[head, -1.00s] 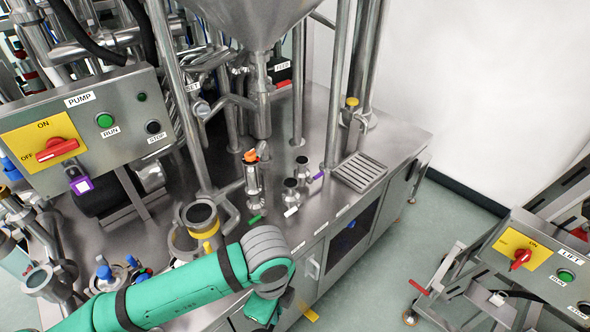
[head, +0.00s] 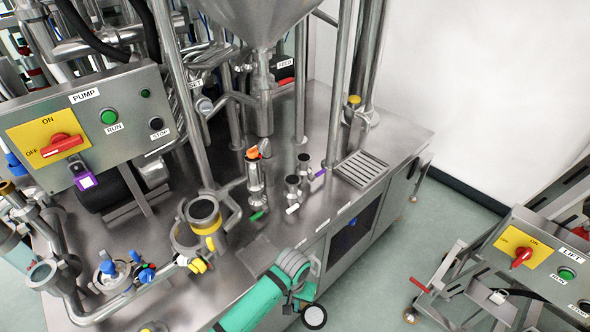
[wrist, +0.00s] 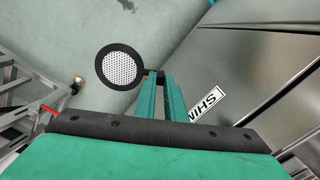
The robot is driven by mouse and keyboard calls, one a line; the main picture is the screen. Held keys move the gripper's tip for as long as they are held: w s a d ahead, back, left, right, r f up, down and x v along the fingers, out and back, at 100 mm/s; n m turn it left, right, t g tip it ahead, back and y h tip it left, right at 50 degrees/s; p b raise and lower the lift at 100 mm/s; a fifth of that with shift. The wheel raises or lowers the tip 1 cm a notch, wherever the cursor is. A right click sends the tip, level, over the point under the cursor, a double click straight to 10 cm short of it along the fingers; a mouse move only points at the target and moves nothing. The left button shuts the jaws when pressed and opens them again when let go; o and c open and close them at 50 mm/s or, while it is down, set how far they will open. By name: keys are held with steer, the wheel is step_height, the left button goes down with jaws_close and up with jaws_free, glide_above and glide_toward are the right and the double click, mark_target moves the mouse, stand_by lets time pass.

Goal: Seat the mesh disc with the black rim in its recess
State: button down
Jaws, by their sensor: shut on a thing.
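The mesh disc with the black rim (wrist: 122,67) is a round white mesh in a black ring with a short tab. My gripper (wrist: 158,80) is shut on that tab, and the disc sticks out to the left of the fingers. In the head view the disc (head: 314,317) shows at the bottom edge, beyond the front of the steel machine, below my gripper (head: 297,301). The fingers are small and partly hidden there. An open round fitting with a yellow band (head: 203,212) stands on the deck, up and left of the disc. I cannot tell which opening is the recess.
The steel deck (head: 333,207) carries a small orange-topped fitting (head: 254,165), short open cylinders (head: 293,187) and a yellow-handled valve (head: 197,264). A pump box (head: 92,124) stands at left. A lift control box (head: 540,262) is at right, with open floor between.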

steer(key=f+n, duration=0.1)
steer(key=w+f+n, duration=0.2)
steer(key=f, duration=0.1)
steer(key=shift+w+d+f, duration=0.1)
steer(key=shift+d, duration=0.2)
steer(key=shift+d, duration=0.1)
stand_by(0.6)
